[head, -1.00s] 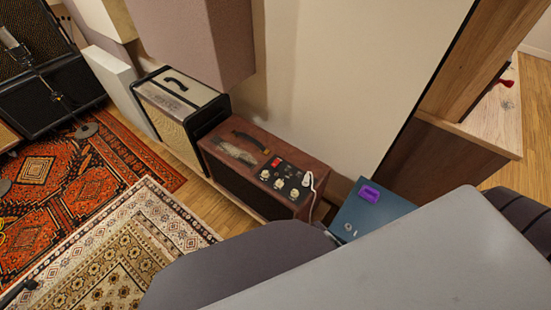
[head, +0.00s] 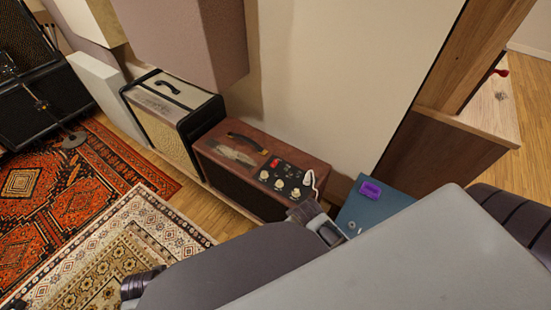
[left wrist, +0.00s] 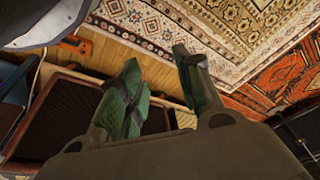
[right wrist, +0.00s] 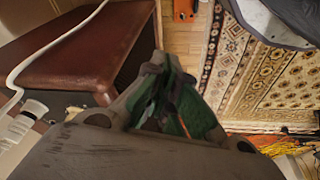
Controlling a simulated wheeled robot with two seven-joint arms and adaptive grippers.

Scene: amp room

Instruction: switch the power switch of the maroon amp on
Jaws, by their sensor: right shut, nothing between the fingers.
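The maroon amp (head: 225,172) stands on the floor by the wall in the head view. Its top panel carries pale knobs, a red switch (head: 274,163) and a white plug and cable (head: 309,182); the power switch's setting is too small to tell. The right wrist view shows the amp's maroon casing (right wrist: 95,55) close by, left of my right gripper (right wrist: 178,115), which is shut and empty. The left wrist view shows the amp's front grille (left wrist: 65,115) beyond my left gripper (left wrist: 160,75), whose fingers are apart and empty. No fingertips show clearly in the head view.
A cream and black amp (head: 172,105) stands left of the maroon one. A blue box (head: 375,207) with a purple handle stands at its right. A padded panel (head: 185,45) overhangs behind. Patterned rugs (head: 125,240) lie in front. My own body hides the lower right.

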